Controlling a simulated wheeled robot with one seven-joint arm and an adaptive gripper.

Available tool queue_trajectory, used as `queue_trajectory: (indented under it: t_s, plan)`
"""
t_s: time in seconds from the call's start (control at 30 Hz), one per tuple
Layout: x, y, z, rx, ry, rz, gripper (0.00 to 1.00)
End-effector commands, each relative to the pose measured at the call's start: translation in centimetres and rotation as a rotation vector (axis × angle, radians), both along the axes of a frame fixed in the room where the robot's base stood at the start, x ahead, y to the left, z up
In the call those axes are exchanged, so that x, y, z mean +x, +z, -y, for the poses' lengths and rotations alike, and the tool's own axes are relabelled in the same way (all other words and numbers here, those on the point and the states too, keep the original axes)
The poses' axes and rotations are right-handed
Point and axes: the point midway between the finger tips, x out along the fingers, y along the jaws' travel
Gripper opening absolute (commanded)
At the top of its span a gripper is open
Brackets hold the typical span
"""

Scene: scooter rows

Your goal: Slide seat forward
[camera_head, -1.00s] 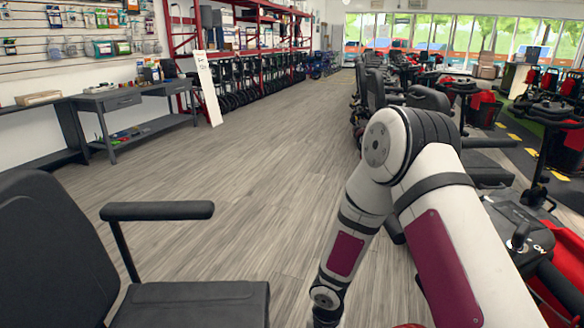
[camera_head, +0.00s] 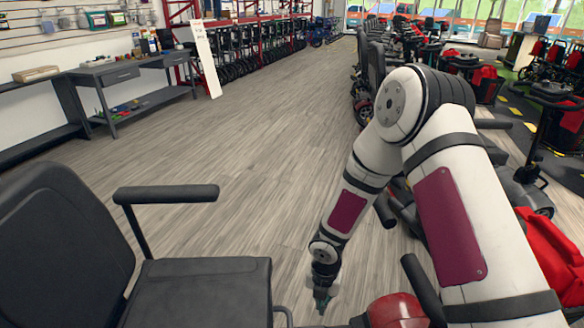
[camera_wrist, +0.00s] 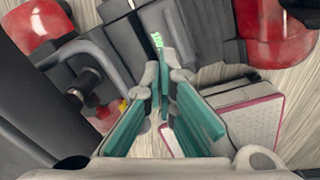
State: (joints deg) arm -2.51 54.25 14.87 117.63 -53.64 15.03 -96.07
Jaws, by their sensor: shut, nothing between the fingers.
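A black scooter seat is at the lower left in the head view, with its cushion (camera_head: 200,290), tall backrest (camera_head: 60,240) and one armrest (camera_head: 165,193). My gripper (camera_head: 322,301) points down, just right of the cushion's front edge and apart from it in the picture. In the wrist view my gripper (camera_wrist: 166,92) has its teal fingers brought together with nothing between them. Below them is a dark scooter part with a small green label (camera_wrist: 157,40). A black knob-ended lever (camera_wrist: 83,82) is left of the fingers. I cannot tell which part of the seat shows there.
A red scooter body (camera_head: 397,312) with a black handle stands right of my gripper. Scooter rows fill the right side. A grey workbench (camera_head: 115,75) stands at the far left. The wooden floor (camera_head: 240,150) between is clear.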

Motion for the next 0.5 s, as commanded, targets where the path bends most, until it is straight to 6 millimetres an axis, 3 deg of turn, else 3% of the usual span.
queue_trajectory:
  t_s: [0.5]
  plan:
    - [-0.1, 4.0, 0.0, 0.001, -0.001, 0.000, 0.00]
